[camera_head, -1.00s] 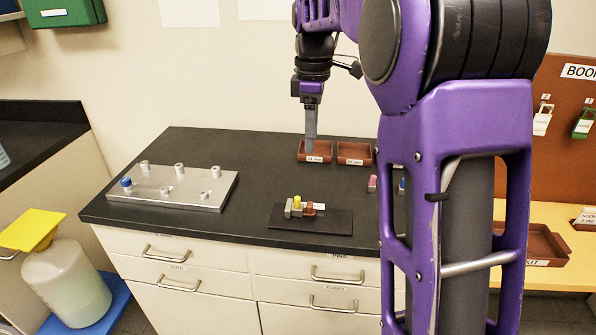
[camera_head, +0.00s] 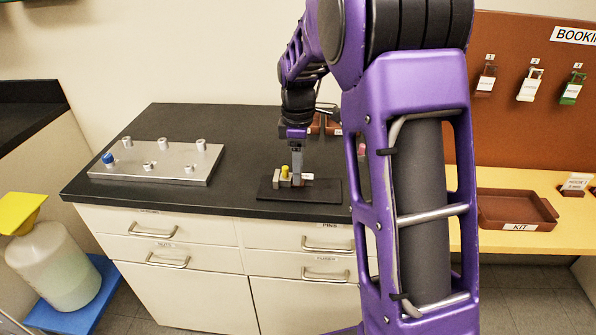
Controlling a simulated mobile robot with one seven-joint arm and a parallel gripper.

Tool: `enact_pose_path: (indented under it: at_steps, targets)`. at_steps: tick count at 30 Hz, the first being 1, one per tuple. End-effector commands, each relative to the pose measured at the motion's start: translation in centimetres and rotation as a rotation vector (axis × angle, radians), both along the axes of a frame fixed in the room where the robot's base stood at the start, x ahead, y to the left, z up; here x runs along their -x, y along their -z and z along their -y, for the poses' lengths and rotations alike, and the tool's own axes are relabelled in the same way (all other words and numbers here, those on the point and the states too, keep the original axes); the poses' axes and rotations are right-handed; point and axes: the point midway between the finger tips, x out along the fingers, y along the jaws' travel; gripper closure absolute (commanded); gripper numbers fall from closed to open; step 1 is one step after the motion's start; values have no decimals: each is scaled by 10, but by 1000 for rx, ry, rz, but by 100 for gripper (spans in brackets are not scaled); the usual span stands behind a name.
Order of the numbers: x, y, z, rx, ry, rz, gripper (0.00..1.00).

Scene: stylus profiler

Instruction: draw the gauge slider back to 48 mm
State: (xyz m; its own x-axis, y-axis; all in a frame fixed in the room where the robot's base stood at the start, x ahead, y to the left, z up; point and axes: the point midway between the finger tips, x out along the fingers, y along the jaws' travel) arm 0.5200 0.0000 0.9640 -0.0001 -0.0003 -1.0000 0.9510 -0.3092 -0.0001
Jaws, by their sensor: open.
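The gauge stands on a black mat (camera_head: 326,190) near the front edge of the dark bench. Its grey end block (camera_head: 276,178) and yellow-topped part (camera_head: 284,170) show just left of my gripper. A small white label (camera_head: 307,176) shows just right of the fingers. My gripper (camera_head: 297,180) points straight down at the gauge, with its fingers in front of or around the spot of the brown slider, which is mostly hidden. I cannot tell whether the fingers touch it. The gripper is open. The scale marks are too small to read.
A metal plate with several posts and a blue cap (camera_head: 155,163) lies to the left. Brown trays stand behind my arm, partly hidden. A tray marked KIT (camera_head: 515,207) is on the yellow table at right, below padlocks on a brown board. The bench between plate and mat is clear.

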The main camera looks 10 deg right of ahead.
Motion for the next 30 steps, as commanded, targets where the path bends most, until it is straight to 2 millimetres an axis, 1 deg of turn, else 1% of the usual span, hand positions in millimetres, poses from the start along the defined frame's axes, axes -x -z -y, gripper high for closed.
enact_pose_path:
  at_steps: [1, 3, 12, 14, 15, 17, 18, 22, 30]
  targets:
    - [0, 5, 0, 0, 0, -2, 40]
    - [0, 8, 0, 1, 0, -1, 40]
    - [0, 9, 0, 0, 0, 0, 40]
    - [0, 9, 0, 0, 0, 0, 51]
    - [0, 9, 0, 0, 0, 0, 58]
    - [0, 9, 0, 0, 0, 0, 69]
    - [0, 9, 0, 0, 0, 0, 76]
    - [0, 9, 0, 0, 0, 0, 99]
    - [0, 9, 0, 0, 0, 0, 100]
